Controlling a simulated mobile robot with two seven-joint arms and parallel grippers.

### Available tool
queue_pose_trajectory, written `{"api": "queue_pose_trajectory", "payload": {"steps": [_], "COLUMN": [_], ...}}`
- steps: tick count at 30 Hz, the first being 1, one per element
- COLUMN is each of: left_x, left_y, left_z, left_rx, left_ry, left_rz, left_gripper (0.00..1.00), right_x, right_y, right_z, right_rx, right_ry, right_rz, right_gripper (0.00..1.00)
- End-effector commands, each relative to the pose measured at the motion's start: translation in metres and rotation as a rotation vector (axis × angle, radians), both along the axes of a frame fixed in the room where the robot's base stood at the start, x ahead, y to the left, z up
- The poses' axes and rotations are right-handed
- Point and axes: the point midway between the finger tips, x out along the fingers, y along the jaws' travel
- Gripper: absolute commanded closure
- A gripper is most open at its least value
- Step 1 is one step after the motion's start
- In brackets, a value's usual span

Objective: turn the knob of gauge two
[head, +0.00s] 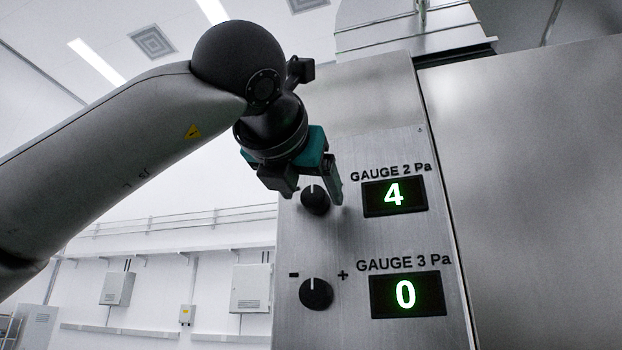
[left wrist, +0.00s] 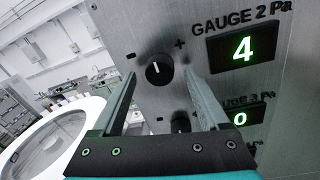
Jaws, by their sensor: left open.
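The gauge two knob (head: 316,201) is black and round with a white mark pointing up, left of the gauge two display (head: 395,197), which reads 4. My left gripper (head: 312,194) is in front of this knob and partly covers it. In the left wrist view the gauge two knob (left wrist: 159,69) shows between the two open fingers of my left gripper (left wrist: 160,76), near their tips. The left gripper holds nothing. I cannot tell whether the fingers touch the knob. My right gripper is not in view.
The gauge three knob (head: 316,294) and its display (head: 407,294), reading 0, are below on the same metal panel. A wide metal face (head: 530,190) stands to the right. Wall boxes (head: 250,288) are far behind. A round white-rimmed hatch (left wrist: 52,142) shows at lower left in the wrist view.

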Motion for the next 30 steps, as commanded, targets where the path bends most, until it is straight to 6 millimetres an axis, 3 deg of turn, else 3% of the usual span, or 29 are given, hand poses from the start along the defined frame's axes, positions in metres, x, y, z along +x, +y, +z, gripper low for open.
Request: {"api": "queue_pose_trajectory", "payload": {"steps": [5, 14, 30], "left_x": [0.0118, 0.013, 0.0125], "left_y": [-0.0032, -0.0034, -0.0031], "left_z": [0.0004, -0.0004, 0.0001], "left_rx": [0.0, 0.0, 0.0], "left_ry": [0.0, -0.001, -0.002], "left_rz": [0.0, 0.0, 0.0], "left_gripper": [0.22, 0.23, 0.84], "right_x": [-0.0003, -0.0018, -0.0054], "right_y": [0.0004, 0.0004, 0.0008], "right_z": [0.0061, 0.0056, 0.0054], "right_rx": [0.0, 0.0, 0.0], "right_ry": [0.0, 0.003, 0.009], "right_rz": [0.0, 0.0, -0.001], "right_gripper": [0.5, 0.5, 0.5]}}
